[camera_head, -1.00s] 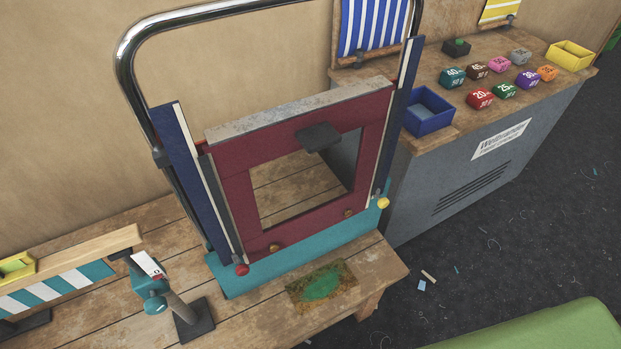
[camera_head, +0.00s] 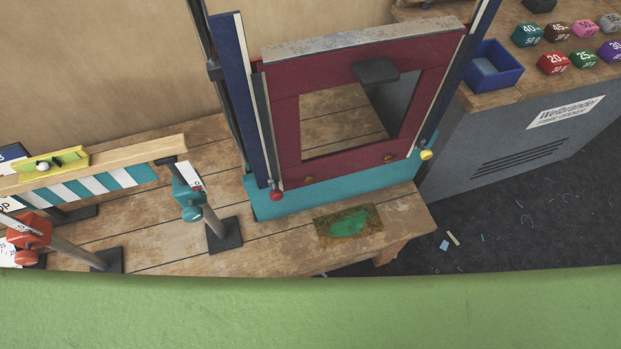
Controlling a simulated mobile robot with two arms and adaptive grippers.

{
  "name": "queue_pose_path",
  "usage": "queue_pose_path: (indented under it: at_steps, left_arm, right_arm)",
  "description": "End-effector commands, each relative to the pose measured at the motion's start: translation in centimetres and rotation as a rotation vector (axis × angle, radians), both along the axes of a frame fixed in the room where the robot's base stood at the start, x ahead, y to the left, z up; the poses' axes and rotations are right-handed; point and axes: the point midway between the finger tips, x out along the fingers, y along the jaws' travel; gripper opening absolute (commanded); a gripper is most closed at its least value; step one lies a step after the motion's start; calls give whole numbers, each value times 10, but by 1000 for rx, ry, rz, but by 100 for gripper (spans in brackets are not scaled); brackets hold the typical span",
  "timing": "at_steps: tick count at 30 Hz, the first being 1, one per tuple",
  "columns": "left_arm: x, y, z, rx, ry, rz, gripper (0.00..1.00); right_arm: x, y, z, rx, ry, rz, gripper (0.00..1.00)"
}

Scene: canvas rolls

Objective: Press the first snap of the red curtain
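The dark red curtain (camera_head: 289,134) hangs upright as a flat panel with a large square opening. A grey bar runs along its top, and dark blue side posts flank it. Two small round brass-coloured studs sit on its lower edge, a left stud (camera_head: 308,180) and a right stud (camera_head: 390,157). They may be the snaps; I cannot tell whether either is pressed. The curtain's foot is at a teal base strip (camera_head: 340,188). A red knob (camera_head: 277,196) and a yellow knob (camera_head: 426,155) are at the post feet. Neither of my grippers is in view.
The wooden bench (camera_head: 285,253) carries the frame and a green-stained patch (camera_head: 348,226). At left are a striped rail (camera_head: 128,150) and clamp stands, one with a teal head (camera_head: 190,200). At right, a grey cabinet (camera_head: 490,130) holds a blue bin (camera_head: 494,68) and numbered blocks.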

Motion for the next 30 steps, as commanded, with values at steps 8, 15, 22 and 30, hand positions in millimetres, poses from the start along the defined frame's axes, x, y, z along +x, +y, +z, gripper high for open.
queue_pose_path:
  at_steps: [8,15,22,30]
  left_arm:
    - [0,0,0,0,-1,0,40]
    - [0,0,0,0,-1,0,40]
    - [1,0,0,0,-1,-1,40]
    - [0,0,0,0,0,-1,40]
  right_arm:
    - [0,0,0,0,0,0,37]
    - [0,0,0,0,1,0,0]
    - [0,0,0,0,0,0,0]
    - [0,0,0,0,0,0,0]
